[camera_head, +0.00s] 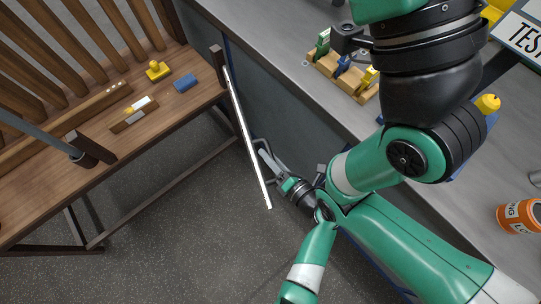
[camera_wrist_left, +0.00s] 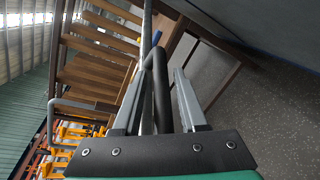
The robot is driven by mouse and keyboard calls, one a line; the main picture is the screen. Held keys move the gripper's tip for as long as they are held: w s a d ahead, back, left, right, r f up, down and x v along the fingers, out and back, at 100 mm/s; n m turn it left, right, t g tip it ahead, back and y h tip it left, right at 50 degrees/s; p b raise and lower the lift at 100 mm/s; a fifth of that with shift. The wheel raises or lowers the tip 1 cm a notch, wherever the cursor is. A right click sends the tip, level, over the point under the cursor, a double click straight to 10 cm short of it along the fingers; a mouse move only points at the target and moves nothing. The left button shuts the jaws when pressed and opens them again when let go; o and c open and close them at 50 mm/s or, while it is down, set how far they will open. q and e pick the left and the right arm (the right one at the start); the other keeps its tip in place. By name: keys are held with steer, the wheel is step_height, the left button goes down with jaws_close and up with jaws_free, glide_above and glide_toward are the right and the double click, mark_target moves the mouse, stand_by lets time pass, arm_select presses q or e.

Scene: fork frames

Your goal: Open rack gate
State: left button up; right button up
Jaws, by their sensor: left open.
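The rack gate (camera_head: 246,135) shows in the head view as a long pale bar. It runs from a dark post (camera_head: 218,53) at the bench corner out over the floor. My left gripper (camera_head: 264,156) is beside its middle, on the right side, next to a thin dark looped handle (camera_head: 279,163). In the left wrist view, the open fingers (camera_wrist_left: 165,75) stand on either side of a dark curved bar (camera_wrist_left: 161,95), with the grey rail (camera_wrist_left: 147,35) just beyond. I cannot tell whether a finger touches the bar. My right gripper is not in view.
A slatted wooden bench (camera_head: 60,180) at left holds a blue block (camera_head: 185,82) and a yellow piece (camera_head: 158,70). The grey counter (camera_head: 285,45) at right carries a wooden holder (camera_head: 340,77) and an orange can (camera_head: 520,216). Open floor (camera_head: 190,240) lies below the gate.

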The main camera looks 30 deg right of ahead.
arm_select(q)
steer(key=shift+o, duration=0.4)
steer(key=shift+s+r+p, duration=0.2)
steer(key=shift+s+p, duration=0.15)
steer(key=p+v, duration=0.5)
steer(key=v, duration=0.6)
